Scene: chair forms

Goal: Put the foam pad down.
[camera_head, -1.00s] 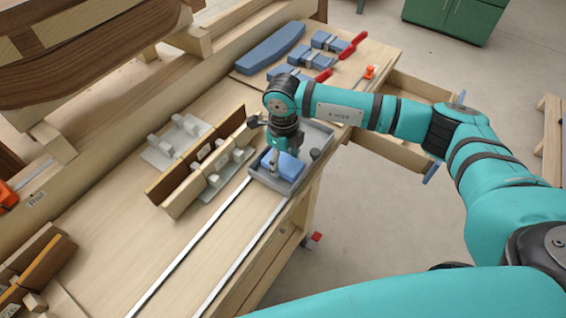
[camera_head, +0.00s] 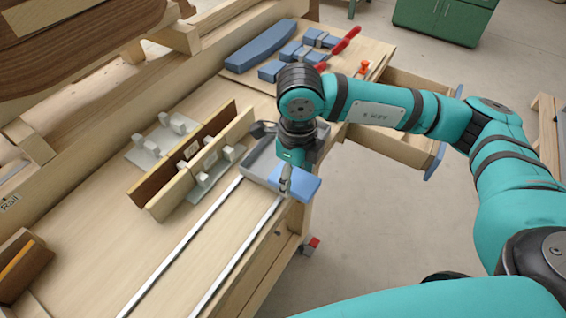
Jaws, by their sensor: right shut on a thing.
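The blue foam pad (camera_head: 307,186) is in the fingers of my right gripper (camera_head: 286,184), which points down and is shut on it. The pad is above the front right part of the grey tray (camera_head: 258,166) and sticks out past its edge. The pad and my wrist hide part of the tray. My left gripper is not in view.
A long blue pad (camera_head: 261,47) and several blue blocks with red-handled clamps (camera_head: 345,40) lie on a board at the back. Wooden boards in grey holders (camera_head: 190,165) stand left of the tray. Two metal rails (camera_head: 185,240) run along the bench. An open drawer (camera_head: 395,147) juts out right.

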